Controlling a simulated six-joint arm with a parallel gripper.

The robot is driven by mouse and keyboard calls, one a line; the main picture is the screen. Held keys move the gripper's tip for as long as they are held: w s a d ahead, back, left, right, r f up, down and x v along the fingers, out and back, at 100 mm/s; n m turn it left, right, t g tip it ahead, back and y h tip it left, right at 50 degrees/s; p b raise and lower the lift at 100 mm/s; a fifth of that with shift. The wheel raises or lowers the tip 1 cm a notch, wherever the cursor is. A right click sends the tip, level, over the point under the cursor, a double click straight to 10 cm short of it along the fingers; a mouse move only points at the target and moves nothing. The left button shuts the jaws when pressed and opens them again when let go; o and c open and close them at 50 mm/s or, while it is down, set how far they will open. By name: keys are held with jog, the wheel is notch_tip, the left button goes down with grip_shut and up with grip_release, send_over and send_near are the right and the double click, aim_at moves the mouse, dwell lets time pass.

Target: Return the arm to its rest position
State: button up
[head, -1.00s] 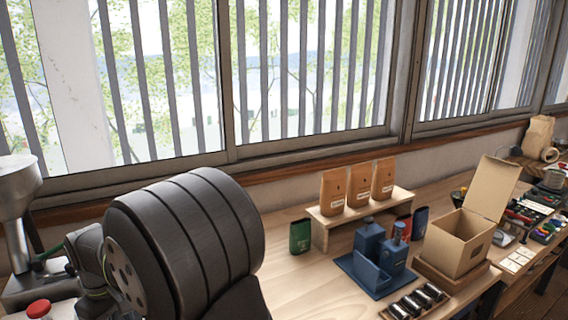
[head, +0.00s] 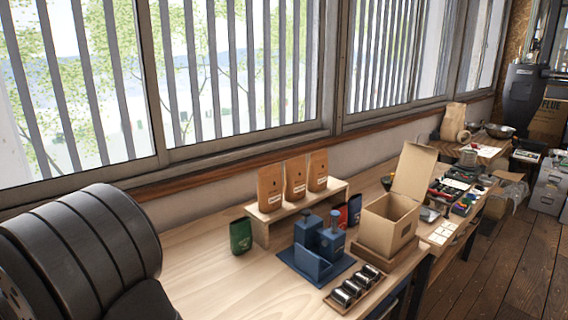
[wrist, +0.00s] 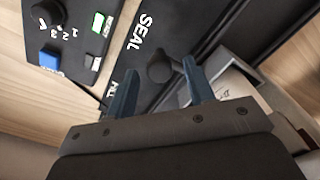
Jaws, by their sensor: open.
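My gripper (wrist: 160,88) shows in the wrist view, with its two blue fingers apart. Nothing is held between them. A black panel (wrist: 140,75) with the white word SEAL lies beyond the fingers. A dark round knob (wrist: 160,66) on it appears in the gap between the fingers, and I cannot tell how far beyond them it is. My gripper does not show in the head view.
The wooden bench (head: 205,285) holds three brown bags on a small shelf (head: 260,233), a green pouch (head: 241,236), a blue fixture (head: 312,264), a rack of dark cylinders (head: 350,290) and an open cardboard box (head: 385,222). The bench's front left is bare.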

notch_tip(320, 180, up, 17)
notch_tip(320, 180, down, 18)
jog(key=shift+r, duration=0.2)
jog(key=s+d, duration=0.9)
jog(key=shift+s+d, duration=0.15)
jog(key=shift+s, duration=0.05)
notch_tip(320, 180, up, 17)
jog(key=shift+w+r, duration=0.15)
jog(key=shift+c, duration=0.2)
